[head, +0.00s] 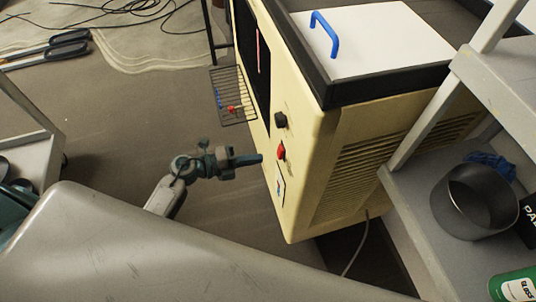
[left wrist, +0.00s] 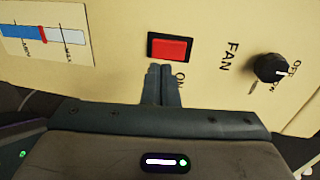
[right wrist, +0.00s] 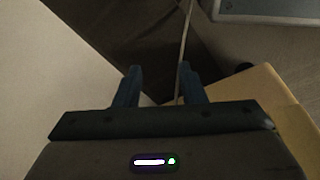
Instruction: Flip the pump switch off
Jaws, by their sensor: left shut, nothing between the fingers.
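A red rocker switch (head: 281,151) sits on the narrow front panel of the cream cabinet (head: 305,200). In the left wrist view the switch (left wrist: 170,48) has a black frame, with "ON" printed just below it; no pump label is readable. My left gripper (head: 262,158) is shut and empty, pointing at the panel. Its fingertips (left wrist: 160,68) are at the lower edge of the switch in the left wrist view; I cannot tell whether they touch it. My right gripper (right wrist: 159,70) is open and empty, with floor and a thin cable beyond it.
A black fan knob (left wrist: 271,68) and a red-blue gauge (left wrist: 43,35) flank the switch. A wire rack (head: 234,95) juts from the cabinet. A blue handle (head: 325,33) tops its white lid. A shelf with a grey pot (head: 474,200) stands at right.

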